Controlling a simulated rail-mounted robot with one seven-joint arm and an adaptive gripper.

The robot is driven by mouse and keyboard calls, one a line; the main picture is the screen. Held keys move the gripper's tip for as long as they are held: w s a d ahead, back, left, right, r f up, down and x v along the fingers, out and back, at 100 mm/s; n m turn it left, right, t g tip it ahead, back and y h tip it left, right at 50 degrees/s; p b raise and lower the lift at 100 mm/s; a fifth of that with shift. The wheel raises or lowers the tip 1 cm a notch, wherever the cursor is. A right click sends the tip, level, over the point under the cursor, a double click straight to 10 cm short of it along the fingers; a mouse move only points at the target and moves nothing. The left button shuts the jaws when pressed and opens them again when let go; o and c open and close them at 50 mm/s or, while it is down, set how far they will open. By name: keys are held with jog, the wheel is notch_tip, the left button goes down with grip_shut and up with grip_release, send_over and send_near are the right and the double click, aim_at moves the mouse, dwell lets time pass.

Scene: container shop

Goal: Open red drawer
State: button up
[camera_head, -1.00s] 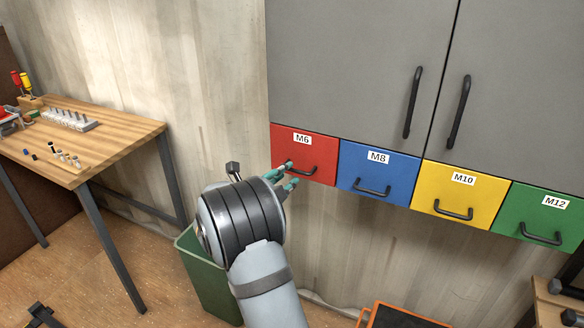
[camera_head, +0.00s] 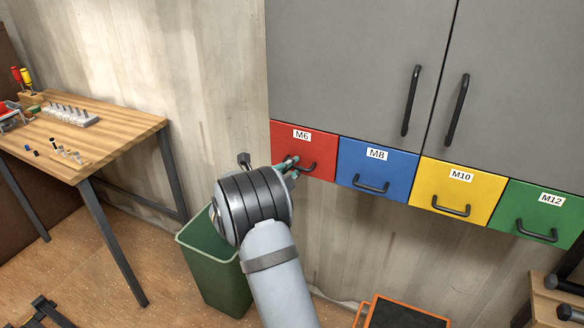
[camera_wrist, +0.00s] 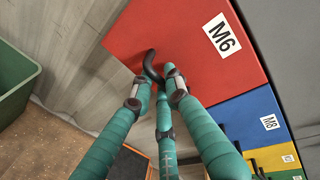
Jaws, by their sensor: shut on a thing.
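The red drawer (camera_head: 302,146) is labelled M6 and sits at the left end of a row under the grey cabinet. It looks shut, its front level with the blue drawer's. Its black handle (camera_head: 306,168) is on the lower part of the front. My gripper (camera_head: 290,166) is at the left part of this handle. In the wrist view the red drawer (camera_wrist: 180,50) fills the upper middle, and the green fingers of my gripper (camera_wrist: 160,85) are shut on the black handle (camera_wrist: 150,66). The fingers hide part of the handle.
Blue (camera_head: 376,171), yellow (camera_head: 457,191) and green (camera_head: 540,213) drawers continue to the right. The grey cabinet (camera_head: 350,70) is above. A green bin (camera_head: 222,275) stands below on the floor. A wooden workbench (camera_head: 110,130) is at left.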

jog(key=shift+r, duration=0.1)
grip_shut()
